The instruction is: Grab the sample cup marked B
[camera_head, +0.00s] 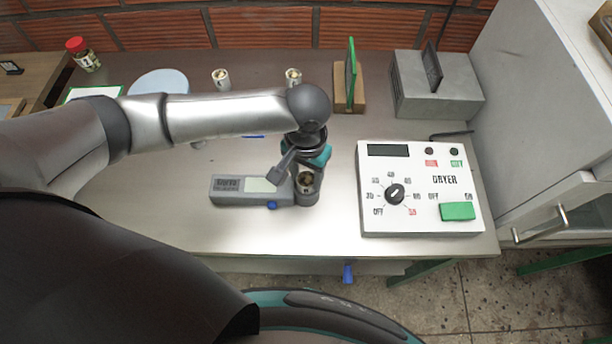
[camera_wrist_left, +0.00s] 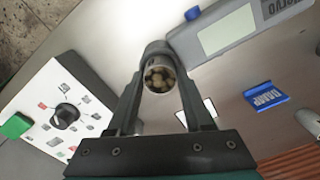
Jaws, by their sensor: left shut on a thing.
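My left gripper (camera_head: 306,178) points down at the right end of the grey meter (camera_head: 228,190). Two other white cups with beans, a left one (camera_head: 221,80) and a right one (camera_head: 293,78), stand at the back. My right gripper is not in view.
The white dryer box (camera_head: 420,220) with knob and green switch stands close on the right. A green panel on a wooden stand (camera_head: 351,85) and a grey box (camera_head: 436,90) are behind. A blue tag (camera_wrist_left: 266,96) lies near the meter. The table's front left is clear.

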